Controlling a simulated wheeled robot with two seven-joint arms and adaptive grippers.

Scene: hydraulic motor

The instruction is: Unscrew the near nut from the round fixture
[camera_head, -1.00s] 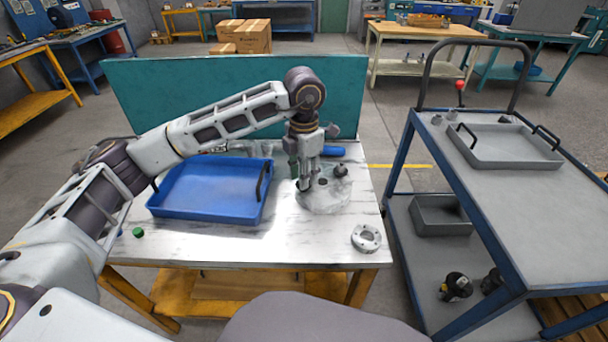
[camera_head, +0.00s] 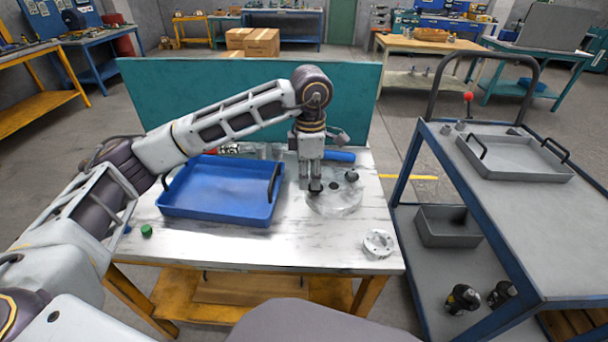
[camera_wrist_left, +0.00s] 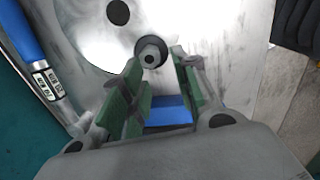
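The round fixture (camera_head: 345,205) is a pale, glossy disc on the right half of the table. A dark nut (camera_head: 351,176) stands on its far right side, and a dark round hole (camera_wrist_left: 118,12) shows in the wrist view. The near nut (camera_wrist_left: 151,52) is a dark ringed cylinder in the wrist view, just past and between my left fingertips. My left gripper (camera_head: 314,184) points down over the near left part of the fixture. In the wrist view its green-padded fingers (camera_wrist_left: 156,76) are apart, with a gap around the nut. My right gripper is out of view.
A blue tray (camera_head: 270,218) lies left of the fixture. A blue-handled tool (camera_head: 340,156) lies behind it. A pale flanged ring (camera_head: 378,243) sits at the front right and a green cap (camera_head: 146,230) at the left. A teal panel (camera_head: 215,100) stands behind the table.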

